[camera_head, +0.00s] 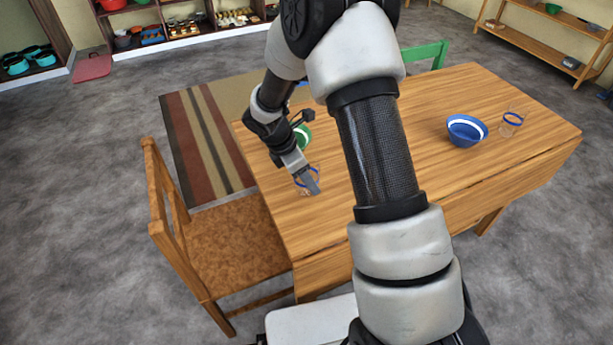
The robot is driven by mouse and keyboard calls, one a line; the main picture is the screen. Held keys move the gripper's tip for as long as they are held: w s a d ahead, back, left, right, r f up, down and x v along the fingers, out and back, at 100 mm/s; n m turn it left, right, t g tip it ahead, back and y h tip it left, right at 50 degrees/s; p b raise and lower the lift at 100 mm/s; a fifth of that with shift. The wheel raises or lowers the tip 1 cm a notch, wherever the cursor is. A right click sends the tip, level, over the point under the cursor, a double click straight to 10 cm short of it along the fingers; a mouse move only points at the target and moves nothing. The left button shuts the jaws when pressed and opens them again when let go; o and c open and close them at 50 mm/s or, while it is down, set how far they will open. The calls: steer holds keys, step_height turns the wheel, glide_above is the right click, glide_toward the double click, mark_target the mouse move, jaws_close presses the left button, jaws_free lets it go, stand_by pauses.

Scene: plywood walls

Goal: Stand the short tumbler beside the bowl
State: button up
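A blue bowl with a white band (467,131) stands on the right part of the wooden table. A clear tumbler with a blue rim (509,125) stands upright just right of the bowl, apart from it. My gripper (309,184) is low over the left part of the table, at a second clear glass with a blue rim (299,184). The gripper partly hides this glass, and I cannot tell whether the fingers are closed on it. Which of the two glasses is the shorter is unclear from this view.
A green-rimmed vessel (303,137) stands just behind my gripper, partly hidden by my arm. A wooden chair (228,250) is at the table's left side and a green chair (425,54) behind it. The wooden table (470,185) is clear between my arm and the bowl.

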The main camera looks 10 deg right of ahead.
steer(key=shift+f, duration=0.2)
steer(key=o, duration=1.1)
steer(key=shift+r, duration=0.1)
